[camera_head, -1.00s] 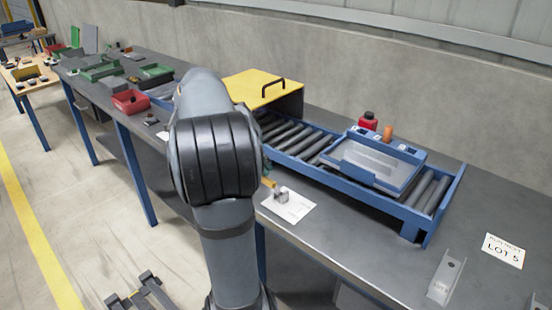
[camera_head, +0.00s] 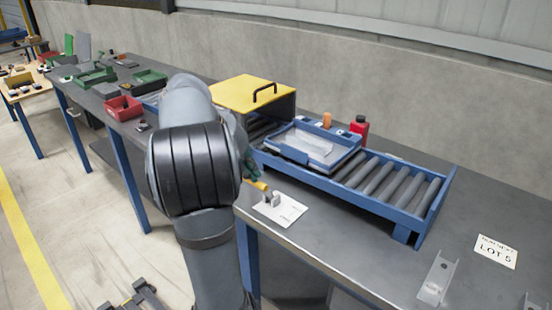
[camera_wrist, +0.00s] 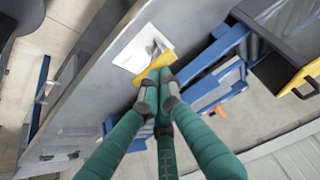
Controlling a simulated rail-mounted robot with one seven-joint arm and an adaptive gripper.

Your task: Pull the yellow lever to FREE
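The yellow lever (camera_head: 258,186) stands at the bench's front edge, by a grey bracket (camera_head: 272,200) on a white label plate (camera_head: 289,211). The lever (camera_wrist: 163,59) also shows in the wrist view, beside the plate (camera_wrist: 136,52). My gripper (camera_wrist: 159,80) has teal fingers with grey tips drawn close together at the lever's end. I cannot tell whether the tips clamp the lever or only touch it. In the head view my arm hides most of the gripper; a bit of green finger shows beside the lever. The word FREE is not readable on the plate.
A blue roller conveyor (camera_head: 395,205) runs behind the lever. A blue tray (camera_head: 340,160) sits on it beside a yellow-topped box (camera_head: 250,92). A red bottle (camera_head: 359,127) and an orange cylinder (camera_head: 326,120) stand behind. A LOT 5 card (camera_head: 496,251) lies at right.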

